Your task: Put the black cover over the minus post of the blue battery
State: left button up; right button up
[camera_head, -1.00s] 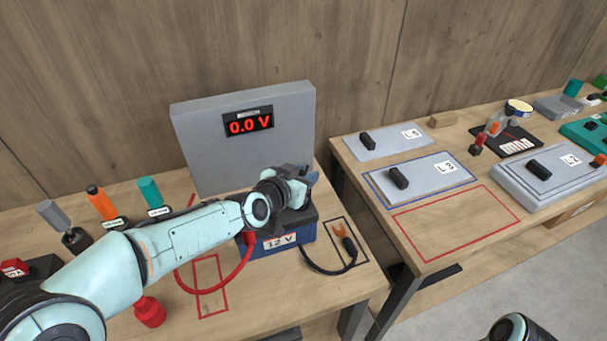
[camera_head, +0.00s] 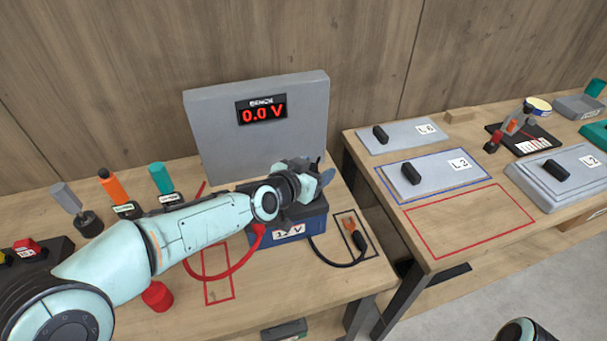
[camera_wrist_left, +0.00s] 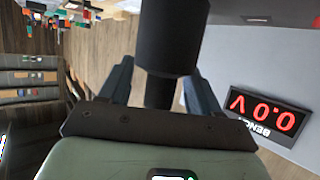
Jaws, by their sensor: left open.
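The blue battery (camera_head: 290,232), marked 12 V, stands on the left bench in front of the grey display panel. My left gripper (camera_head: 325,174) is over the back right of its top, with the jaws open. In the left wrist view, a black stepped cylinder (camera_wrist_left: 172,40), apparently the black cover, has its narrow end between the open fingers (camera_wrist_left: 158,92). My gripper hides the minus post, so I cannot tell whether the cover sits on it. The black lead's copper fork lug (camera_head: 350,224) lies in a black outline beside the battery. My right gripper is not in view.
The display panel (camera_head: 220,130) reads 0.0 V. A red lead (camera_head: 235,268) runs to the battery's front left. A red cap (camera_head: 157,296) and several tools stand left on the bench. The right bench (camera_head: 450,232) holds grey plates; a gap separates the benches.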

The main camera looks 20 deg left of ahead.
pick_arm(q)
jog(key=b+v, duration=0.1)
jog(key=v, duration=1.2)
jog(key=shift+f, duration=0.1)
